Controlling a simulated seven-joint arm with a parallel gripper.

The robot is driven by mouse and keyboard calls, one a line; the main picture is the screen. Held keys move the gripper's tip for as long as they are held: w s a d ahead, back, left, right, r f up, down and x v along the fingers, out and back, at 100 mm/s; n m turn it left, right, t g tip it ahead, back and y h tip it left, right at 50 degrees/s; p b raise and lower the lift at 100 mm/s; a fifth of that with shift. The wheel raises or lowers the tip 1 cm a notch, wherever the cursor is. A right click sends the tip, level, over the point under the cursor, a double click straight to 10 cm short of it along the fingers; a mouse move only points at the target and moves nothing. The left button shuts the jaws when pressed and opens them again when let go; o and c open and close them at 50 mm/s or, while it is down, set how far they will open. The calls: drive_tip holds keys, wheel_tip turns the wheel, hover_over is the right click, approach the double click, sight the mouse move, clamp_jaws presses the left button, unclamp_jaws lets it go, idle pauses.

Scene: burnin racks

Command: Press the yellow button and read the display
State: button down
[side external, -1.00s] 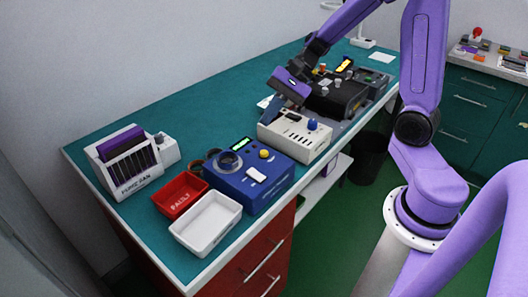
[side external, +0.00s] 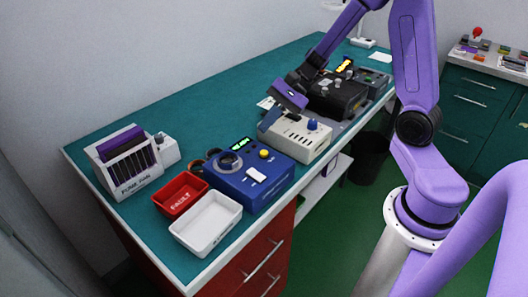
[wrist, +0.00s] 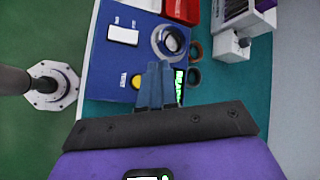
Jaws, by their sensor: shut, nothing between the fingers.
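The blue box (side external: 255,192) stands on the bench. On its top are a yellow button (side external: 264,154), a green-lit display (side external: 240,144), a round grey ring and a white switch plate. In the wrist view the yellow button (wrist: 136,81) lies just left of my fingertips, and the lit display (wrist: 179,86) is partly hidden behind them; its digits are not readable. My gripper (side external: 265,125) is shut and empty, over the left end of the cream box, apart from the button. Its fingers also show in the wrist view (wrist: 157,68).
A cream box with a blue knob (side external: 312,125) stands right of the blue box. A red FAULT tray (side external: 180,195), a white tray (side external: 207,222) and a FUME FAN rack (side external: 128,165) are at left. The bench (side external: 215,110) behind is clear.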

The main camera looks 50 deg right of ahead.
sight(268, 151)
drive_tip(key=shift+f, duration=2.6)
drive_tip(key=shift+f, duration=0.1)
drive_tip(key=shift+f, duration=0.3)
drive_tip(key=shift+f, duration=0.4)
idle(0.8)
drive_tip(key=shift+r, duration=0.85)
drive_tip(key=shift+r, duration=2.5)
